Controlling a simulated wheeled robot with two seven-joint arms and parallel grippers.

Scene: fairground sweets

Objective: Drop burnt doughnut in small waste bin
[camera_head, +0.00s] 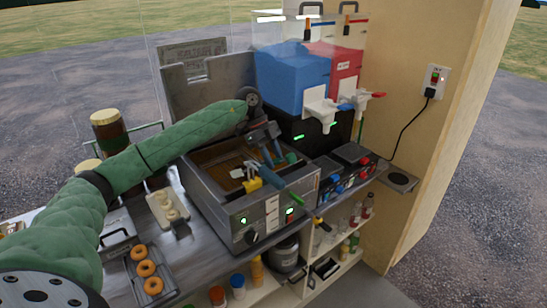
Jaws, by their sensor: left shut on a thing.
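My left gripper (268,150) reaches down over the open fryer (272,215) at the end of my green-sleeved arm. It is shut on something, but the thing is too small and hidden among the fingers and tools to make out. I cannot pick out a burnt doughnut. A grey round container (286,252) stands on the shelf below the fryer, partly hidden, and may be the small waste bin. Several golden doughnuts (146,269) sit in a tray at lower left. My right gripper is not in view.
A green-handled tool (300,211) sticks out over the fryer's front edge. Blue (295,80) and red (344,72) drink tanks stand behind. Pale rings (168,204) on a board lie left of the fryer. A wooden wall (440,130) closes the right side.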

